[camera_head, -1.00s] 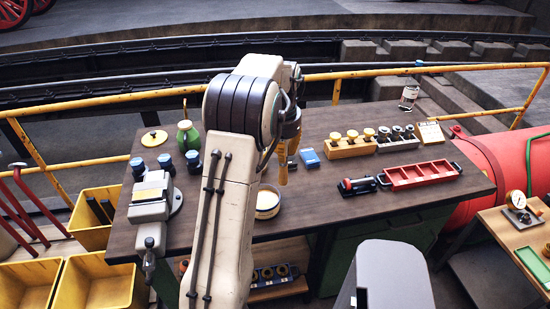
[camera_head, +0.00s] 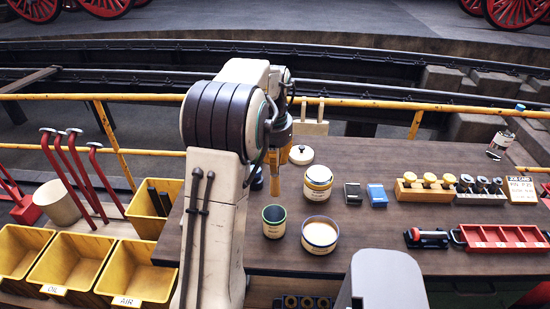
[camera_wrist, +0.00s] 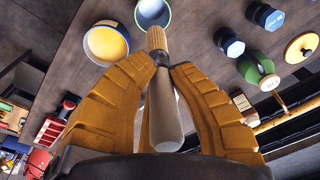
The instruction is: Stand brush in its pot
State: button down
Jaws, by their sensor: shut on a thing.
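My gripper (camera_wrist: 160,66) has yellow fingers shut on the brush (camera_wrist: 165,110). The brush's pale wooden handle lies between the fingers, and its tan ribbed end points away from the wrist, toward the table. A small open pot (camera_wrist: 138,14) with a coloured rim lies just beyond that end in the wrist view, partly cut off by the frame edge. In the head view the pot (camera_head: 274,222) has a green rim and stands on the brown bench. My gripper (camera_head: 276,165) hangs pointing down above the bench there; I cannot tell the height of the brush over it.
A round tub (camera_head: 320,235) with pale yellow contents stands right of the pot, with a labelled tin (camera_head: 318,182) behind it. A blue box (camera_head: 377,196) and a yellow-knobbed rack (camera_head: 427,188) are further right. A green bottle (camera_wrist: 257,68) shows in the wrist view.

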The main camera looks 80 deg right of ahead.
aim_at(274, 182)
jog(key=shift+w+a+f, duration=0.1)
jog(key=shift+a+f, duration=0.05)
jog(key=shift+a, duration=0.1)
jog(key=shift+f, duration=2.95)
jog(key=shift+f+b, duration=3.1)
jog(key=shift+f, duration=0.5)
jog(key=c, duration=1.2)
grip_release()
jog(key=r, duration=0.8)
jog(key=a+r, duration=0.1)
jog(key=r, duration=0.3)
